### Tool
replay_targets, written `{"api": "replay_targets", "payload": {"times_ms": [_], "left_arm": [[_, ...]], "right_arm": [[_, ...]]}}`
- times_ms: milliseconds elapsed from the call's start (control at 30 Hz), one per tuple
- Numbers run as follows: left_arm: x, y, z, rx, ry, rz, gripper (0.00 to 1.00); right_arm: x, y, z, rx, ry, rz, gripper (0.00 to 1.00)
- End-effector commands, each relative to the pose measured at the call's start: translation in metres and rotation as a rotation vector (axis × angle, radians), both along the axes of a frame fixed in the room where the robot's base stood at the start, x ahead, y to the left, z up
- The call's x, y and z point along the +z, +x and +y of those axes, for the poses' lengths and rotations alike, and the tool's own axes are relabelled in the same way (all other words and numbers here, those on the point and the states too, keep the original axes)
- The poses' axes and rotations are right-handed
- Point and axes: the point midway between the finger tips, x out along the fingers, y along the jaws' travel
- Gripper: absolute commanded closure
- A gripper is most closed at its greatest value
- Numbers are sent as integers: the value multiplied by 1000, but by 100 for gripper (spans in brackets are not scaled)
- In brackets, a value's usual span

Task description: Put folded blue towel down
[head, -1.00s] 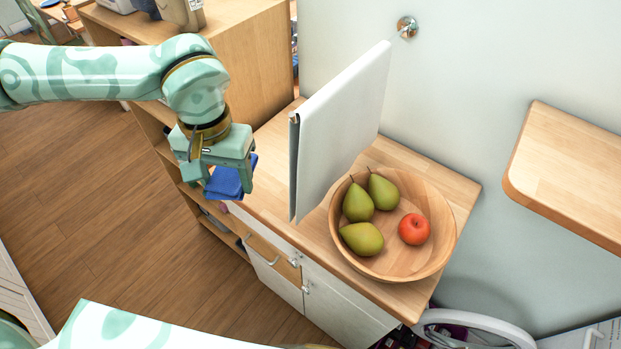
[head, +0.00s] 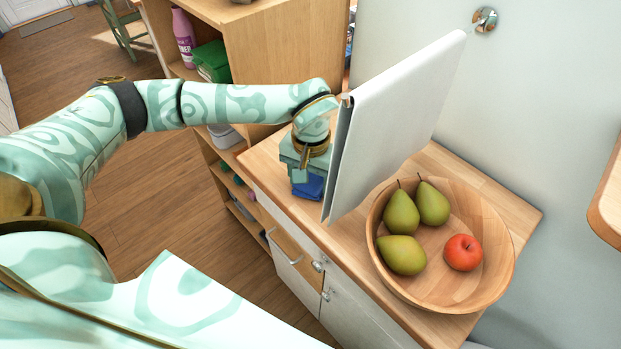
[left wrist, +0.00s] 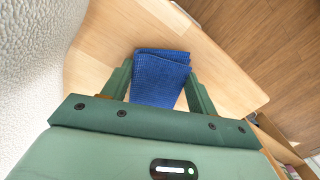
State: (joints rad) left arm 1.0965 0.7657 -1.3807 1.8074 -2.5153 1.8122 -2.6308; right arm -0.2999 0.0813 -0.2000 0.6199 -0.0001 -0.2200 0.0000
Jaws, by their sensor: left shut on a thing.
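The folded blue towel (head: 309,187) is between the fingers of my left gripper (head: 304,180), over the wooden counter (head: 276,163) just left of the hanging white panel. In the left wrist view the towel (left wrist: 160,78) shows between both green fingers (left wrist: 158,88), with the wooden top (left wrist: 120,30) behind it. The left gripper is shut on the towel. I cannot tell whether the towel touches the counter. Part of it is hidden by the gripper. My right gripper is not in view.
A white panel (head: 400,120) stands upright close to the right of my left gripper. A wooden bowl (head: 490,275) holds several fruits: green pears (head: 402,255) and a red one (head: 463,252). A wooden shelf unit (head: 285,60) rises behind, holding a purple bottle (head: 183,38).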

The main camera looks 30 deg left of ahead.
Motion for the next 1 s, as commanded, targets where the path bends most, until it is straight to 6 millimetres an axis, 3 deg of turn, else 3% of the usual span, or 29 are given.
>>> {"api": "replay_targets", "payload": {"times_ms": [300,333,400,767,1000], "left_arm": [[-3,0,0,0,0,-1,63],[-3,1,0,0,0,-1,39],[-2,0,0,0,0,-1,20],[4,1,0,-1,-1,-3,20],[53,3,1,-1,0,-8,20]], "right_arm": [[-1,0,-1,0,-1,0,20],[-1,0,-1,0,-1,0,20],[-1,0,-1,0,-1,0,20],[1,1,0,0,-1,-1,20],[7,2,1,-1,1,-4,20]]}}
